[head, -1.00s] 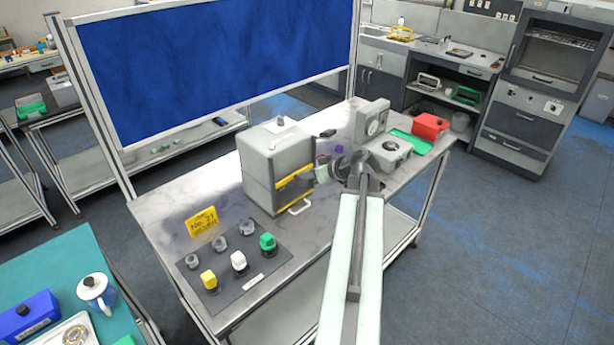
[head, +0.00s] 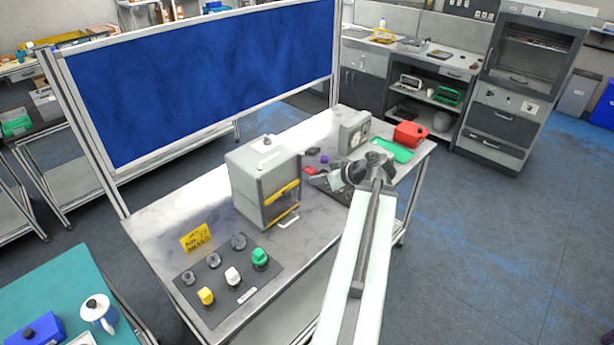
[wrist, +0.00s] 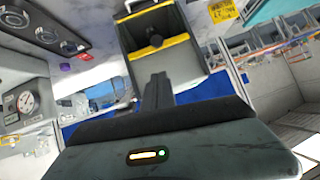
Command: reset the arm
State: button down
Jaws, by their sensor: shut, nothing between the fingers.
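My arm reaches over the right half of the metal table (head: 150,215) in the head view. My gripper (head: 318,181) is at its end, right of the grey box with yellow trim (head: 262,180), and its fingers are partly blurred against the table. In the wrist view, my gripper (wrist: 158,88) shows its dark fingers together with nothing between them. The box with yellow trim (wrist: 165,60) lies beyond the fingertips there. I cannot tell the exact gap between fingers and box.
A dark mat (head: 222,292) with several coloured knobs and a yellow sign (head: 195,238) are at the table's front left. A dial device (head: 353,131), red container (head: 409,134) and green tray (head: 391,150) stand at the far right. A blue screen (head: 205,75) lines the back.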

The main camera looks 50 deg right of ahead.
dwell(0.3)
jog(key=w+a+f+n+g+y+b, duration=0.1)
jog(key=w+a+f+n+y+b, duration=0.15)
jog(key=w+a, duration=0.55)
jog(key=w+a+f+n+g+y+b, duration=0.1)
jog(key=w+a+f+n, duration=0.2)
jog(key=a, duration=0.8)
jog(key=w+a+f+n+g+y+b, duration=0.1)
jog(key=w+a+f+y+b, duration=0.1)
jog(key=w+a, duration=0.65)
jog(key=s+a+f+g+h+b, duration=0.15)
jog(key=a+f, duration=0.25)
jog(key=a, duration=0.5)
jog(key=s+a+f+n+g+h+b, duration=0.1)
jog(key=a+f+g+b, duration=0.2)
jog(key=a, duration=0.5)
jog(key=s+a+f+g+h+b, duration=0.1)
jog(key=s+a+f+g, duration=0.15)
jog(key=a+f, duration=0.5)
jog(key=d+m+h, duration=0.1)
jog(key=s+d+r+m, duration=0.1)
jog(key=m, duration=0.1)
jog(key=d+m+g+h, duration=0.1)
jog(key=d, duration=0.1)
jog(key=shift+s+r+m+h+p, duration=0.2)
jog(key=shift+s+m+h+p, duration=0.05)
jog(key=shift+s+h+p, duration=0.05)
jog(key=shift+s+d+m, duration=0.1)
jog(key=shift+s+m, duration=0.05)
jog(key=shift+m, duration=0.65)
